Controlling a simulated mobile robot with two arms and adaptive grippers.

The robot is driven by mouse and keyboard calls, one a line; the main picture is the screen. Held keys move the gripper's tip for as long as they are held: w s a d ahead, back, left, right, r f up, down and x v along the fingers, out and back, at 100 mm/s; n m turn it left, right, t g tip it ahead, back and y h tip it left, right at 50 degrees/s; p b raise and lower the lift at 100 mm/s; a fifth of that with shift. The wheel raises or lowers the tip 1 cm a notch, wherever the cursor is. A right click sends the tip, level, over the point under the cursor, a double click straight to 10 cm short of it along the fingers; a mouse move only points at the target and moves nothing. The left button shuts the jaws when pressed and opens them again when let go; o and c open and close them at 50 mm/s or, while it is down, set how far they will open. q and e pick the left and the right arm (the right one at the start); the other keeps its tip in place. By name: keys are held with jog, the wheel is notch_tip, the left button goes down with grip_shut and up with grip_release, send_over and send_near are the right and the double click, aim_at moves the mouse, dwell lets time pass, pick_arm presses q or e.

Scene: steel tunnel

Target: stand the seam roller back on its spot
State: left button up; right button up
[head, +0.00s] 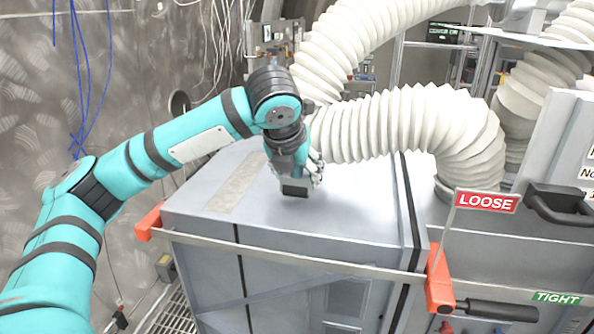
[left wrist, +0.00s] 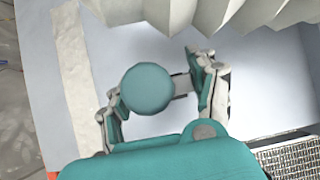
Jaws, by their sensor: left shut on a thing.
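My left gripper (head: 296,180) is low over the top of the grey cabinet (head: 355,225), pointing down. In the left wrist view its two fingers (left wrist: 163,100) are closed around the seam roller (left wrist: 147,88). The roller shows there as a round teal end, with a short grey part to its right. In the head view the gripper mostly hides the roller, and a small dark block shows at the fingertips. I cannot tell whether the roller touches the cabinet top. No marked spot for it can be made out for sure. My right gripper is not in view.
A pale strip (head: 235,188) runs along the cabinet top, left of the gripper. A white ribbed hose (head: 400,125) arches close behind and right of it. A metal bar (head: 290,258) with orange ends crosses the cabinet's front. A red LOOSE sign (head: 487,202) stands at right.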

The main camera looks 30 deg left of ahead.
pick_arm(q)
jog(key=shift+f, duration=0.35)
jog(key=o, duration=1.4)
